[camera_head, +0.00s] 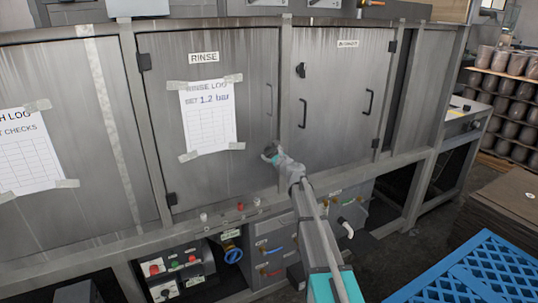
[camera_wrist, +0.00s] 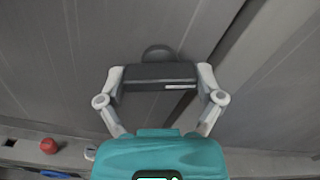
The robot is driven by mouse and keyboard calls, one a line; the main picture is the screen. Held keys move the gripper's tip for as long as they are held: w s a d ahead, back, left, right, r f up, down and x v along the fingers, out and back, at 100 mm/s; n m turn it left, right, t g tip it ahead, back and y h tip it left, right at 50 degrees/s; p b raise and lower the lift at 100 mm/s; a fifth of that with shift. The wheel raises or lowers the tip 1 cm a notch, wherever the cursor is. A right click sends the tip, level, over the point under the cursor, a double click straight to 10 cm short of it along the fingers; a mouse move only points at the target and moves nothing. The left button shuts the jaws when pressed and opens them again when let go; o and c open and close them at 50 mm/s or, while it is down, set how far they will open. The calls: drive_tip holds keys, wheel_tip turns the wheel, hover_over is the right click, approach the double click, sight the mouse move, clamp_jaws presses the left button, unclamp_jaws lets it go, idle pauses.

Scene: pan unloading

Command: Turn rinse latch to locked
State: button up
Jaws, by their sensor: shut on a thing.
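The rinse door (camera_head: 225,165) is a streaked grey metal panel labelled RINSE. My gripper (camera_head: 272,152) is at this door's lower right edge. In the wrist view my gripper (camera_wrist: 160,82) has its two pale fingers at either end of a dark, bar-shaped rinse latch (camera_wrist: 158,72), shut on it. The bar lies roughly crosswise in that view, with a round dark base behind it against the grey panel. In the head view the latch is mostly hidden by my gripper, and I cannot read its locked mark.
A paper log sheet (camera_head: 208,116) is taped to the rinse door. The door to the right carries a dark latch (camera_head: 301,70) and handle (camera_head: 369,102). Buttons and valves (camera_head: 270,250) sit below the doors. A blue crate (camera_head: 480,270) stands at lower right.

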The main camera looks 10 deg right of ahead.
drive_tip(key=n, duration=0.7)
drive_tip(key=shift+a, duration=0.15)
drive_tip(key=n, duration=0.7)
idle(0.4)
drive_tip(key=o, duration=0.9)
drive_tip(key=shift+c, duration=0.2)
drive_tip(key=shift+s, duration=0.15)
drive_tip(key=v, duration=1.1)
drive_tip(key=shift+s, duration=0.35)
